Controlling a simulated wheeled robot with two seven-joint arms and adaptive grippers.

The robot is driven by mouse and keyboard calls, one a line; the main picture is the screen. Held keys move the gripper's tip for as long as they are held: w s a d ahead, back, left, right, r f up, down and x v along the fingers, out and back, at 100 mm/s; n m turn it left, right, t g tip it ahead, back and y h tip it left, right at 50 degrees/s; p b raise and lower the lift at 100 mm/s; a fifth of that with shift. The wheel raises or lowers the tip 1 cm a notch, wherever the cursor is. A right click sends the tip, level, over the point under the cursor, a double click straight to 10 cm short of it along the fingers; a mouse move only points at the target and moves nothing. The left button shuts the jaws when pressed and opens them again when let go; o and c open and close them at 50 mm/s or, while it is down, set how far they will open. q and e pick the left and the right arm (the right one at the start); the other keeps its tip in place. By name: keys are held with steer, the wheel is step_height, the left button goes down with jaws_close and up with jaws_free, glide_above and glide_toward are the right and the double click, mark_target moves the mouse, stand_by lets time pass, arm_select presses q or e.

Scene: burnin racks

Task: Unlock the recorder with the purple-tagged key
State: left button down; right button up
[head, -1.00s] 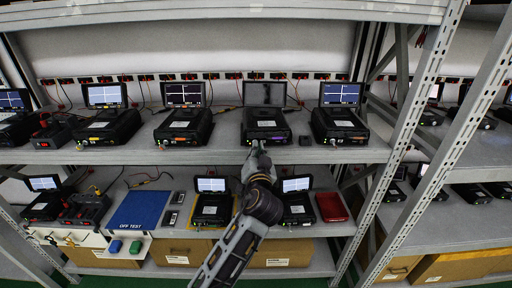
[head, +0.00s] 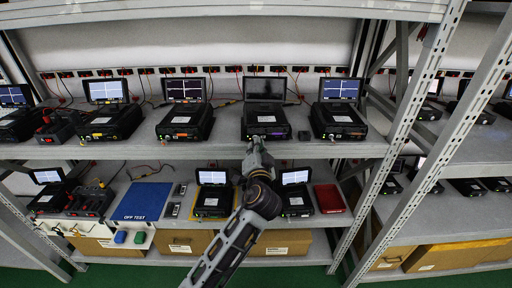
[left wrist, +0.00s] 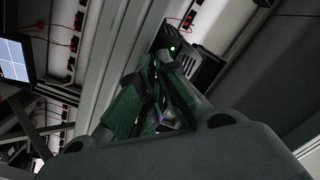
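The recorder with a purple label (head: 267,119) stands on the upper shelf, and its raised screen (head: 264,90) is dark. My left gripper (head: 255,143) is just below and in front of its front face. In the left wrist view the green fingers of my left gripper (left wrist: 160,108) are close together, with a small bit of purple (left wrist: 162,119) between them, which looks like the tagged key. The key itself is mostly hidden. Beyond the fingertips is a black case (left wrist: 185,58) with a lit green light. I cannot tell whether the key touches the lock. My right gripper is out of view.
Recorders with lit screens stand on both sides, such as one with an orange label (head: 184,121). The upper shelf's front edge (head: 330,150) runs beneath my gripper. The lower shelf holds a blue OFF TEST mat (head: 143,197) and a red tray (head: 328,197). A perforated rack post (head: 400,160) stands right.

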arm_select(q)
steer(key=c, duration=1.7)
jaws_free()
steer(key=shift+o, duration=0.2)
steer(key=s, duration=1.2)
steer(key=shift+d, duration=0.35)
steer(key=shift+f, duration=0.1)
